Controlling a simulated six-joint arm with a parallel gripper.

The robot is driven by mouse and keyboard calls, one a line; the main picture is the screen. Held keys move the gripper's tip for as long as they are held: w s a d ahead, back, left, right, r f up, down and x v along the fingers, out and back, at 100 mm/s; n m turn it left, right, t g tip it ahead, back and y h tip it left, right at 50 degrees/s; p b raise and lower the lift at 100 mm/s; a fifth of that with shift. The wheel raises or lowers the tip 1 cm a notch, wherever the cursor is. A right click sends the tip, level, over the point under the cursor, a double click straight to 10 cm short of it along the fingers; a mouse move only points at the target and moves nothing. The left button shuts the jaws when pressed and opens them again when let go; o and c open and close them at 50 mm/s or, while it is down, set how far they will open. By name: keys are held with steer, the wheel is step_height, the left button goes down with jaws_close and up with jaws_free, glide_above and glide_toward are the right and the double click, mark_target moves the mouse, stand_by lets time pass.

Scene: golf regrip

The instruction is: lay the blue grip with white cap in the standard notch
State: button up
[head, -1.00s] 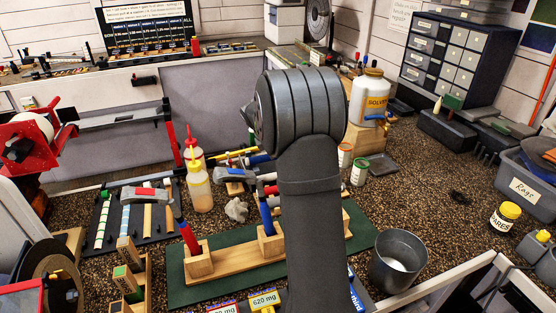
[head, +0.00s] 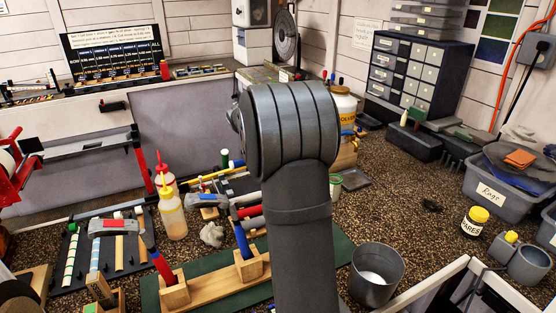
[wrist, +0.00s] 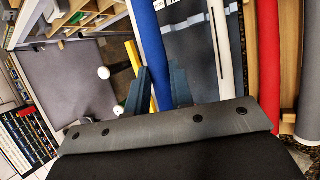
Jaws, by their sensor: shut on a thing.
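In the wrist view, the blue grip (wrist: 149,40) runs down between the two dark fingers of my gripper (wrist: 158,76), which is shut on it. Its lower end is hidden by the gripper body, and I cannot make out its white cap. In the head view, my arm hides the gripper and what it holds. I see no label marking the standard notch. Wooden blocks (head: 173,293) stand on a green mat at the front, one with a red handle (head: 163,267) and one with a blue handle (head: 243,240).
A metal pail (head: 377,278) stands right of my arm, with the yellow-lidded spares jar (head: 472,222) beyond it. Bottles (head: 172,212) stand left. A dark mat with several grips (head: 97,255) lies far left. A white shaft (wrist: 220,40) and red bar (wrist: 268,65) are right of the fingers.

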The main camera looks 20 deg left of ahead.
steer(key=a+f+y, duration=0.1)
steer(key=a, duration=0.5)
steer(key=shift+w+a+t, duration=0.4)
steer(key=shift+w, duration=0.05)
steer(key=shift+f, duration=0.25)
steer(key=shift+f, duration=4.1)
steer(key=o, duration=1)
steer(key=shift+c, duration=0.2)
steer(key=shift+f, duration=0.1)
steer(key=shift+s, duration=0.1)
